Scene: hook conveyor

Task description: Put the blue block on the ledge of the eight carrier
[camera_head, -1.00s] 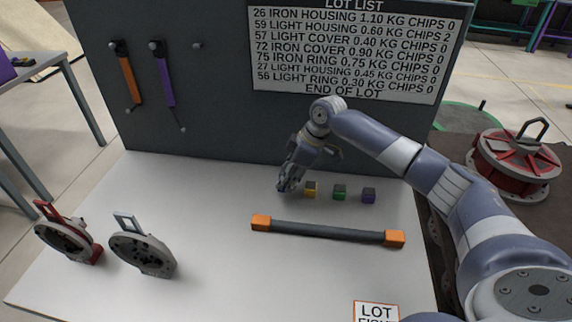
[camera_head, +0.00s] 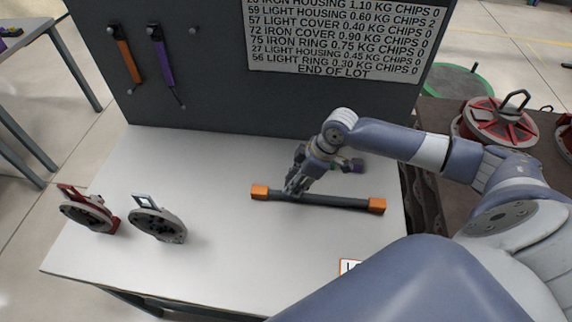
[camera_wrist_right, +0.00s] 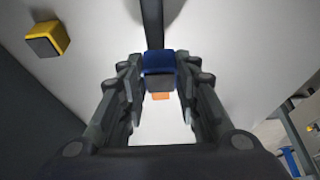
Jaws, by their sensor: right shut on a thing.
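My right gripper (camera_head: 292,190) is at the dark bar on the white table. In the wrist view, the right gripper (camera_wrist_right: 160,85) is shut on the blue block (camera_wrist_right: 159,62), which sits between its fingertips. The blue block cannot be made out in the head view. A red-framed carrier (camera_head: 88,212) and a grey carrier (camera_head: 157,222) stand at the left of the table, well apart from the gripper. No number can be read on either. My left gripper is not in view.
The dark bar (camera_head: 335,201) with orange ends lies across the table. A lot list board (camera_head: 340,38) hangs on the grey panel. Red round units (camera_head: 497,122) stand at right.

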